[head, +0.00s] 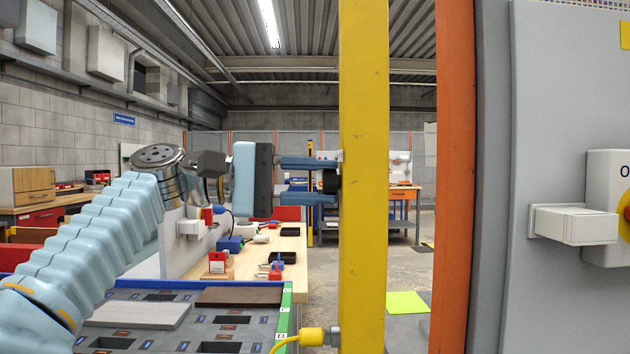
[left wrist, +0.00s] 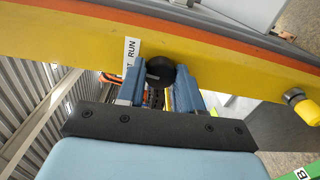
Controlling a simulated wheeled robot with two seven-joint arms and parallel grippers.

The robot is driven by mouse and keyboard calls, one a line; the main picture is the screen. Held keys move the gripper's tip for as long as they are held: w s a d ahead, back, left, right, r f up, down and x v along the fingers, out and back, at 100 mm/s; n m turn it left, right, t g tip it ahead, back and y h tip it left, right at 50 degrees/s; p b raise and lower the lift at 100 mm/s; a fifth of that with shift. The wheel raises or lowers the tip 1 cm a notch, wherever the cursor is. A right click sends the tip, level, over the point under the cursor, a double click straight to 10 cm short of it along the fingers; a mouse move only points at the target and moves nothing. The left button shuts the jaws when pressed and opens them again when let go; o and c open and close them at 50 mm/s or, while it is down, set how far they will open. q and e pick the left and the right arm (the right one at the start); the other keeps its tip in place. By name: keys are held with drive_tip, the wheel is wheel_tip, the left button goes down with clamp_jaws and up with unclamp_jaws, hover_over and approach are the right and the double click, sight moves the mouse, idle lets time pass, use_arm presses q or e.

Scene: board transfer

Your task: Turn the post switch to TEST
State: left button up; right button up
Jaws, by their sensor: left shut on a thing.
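The yellow post (head: 363,200) stands upright in the middle of the head view and runs across the left wrist view (left wrist: 60,35). The post switch, a round black knob (left wrist: 161,66), is on its face. My left gripper (head: 328,181) reaches the post from the left, its two blue fingers one on each side of the knob and shut on it. A white label with the word RUN (left wrist: 130,50) is beside the knob in the left wrist view. No TEST mark can be read, and the knob's pointing direction cannot be told. My right gripper is not in view.
An orange upright (head: 453,180) and a grey cabinet (head: 550,120) stand right of the post. A yellow plug (head: 312,336) with a cable sits low on the post. A grey slotted board (head: 210,325) lies below my left arm. A workbench (head: 250,262) with small parts is behind.

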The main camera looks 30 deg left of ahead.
use_arm(q)
drive_tip(key=shift+n, duration=0.5)
drive_tip(key=o, duration=1)
drive_tip(key=shift+o, duration=0.2)
drive_tip(key=shift+a, duration=0.1)
drive_tip(key=v, duration=1.3)
drive_tip(key=shift+a, duration=0.35)
drive_tip(key=shift+s, duration=0.15)
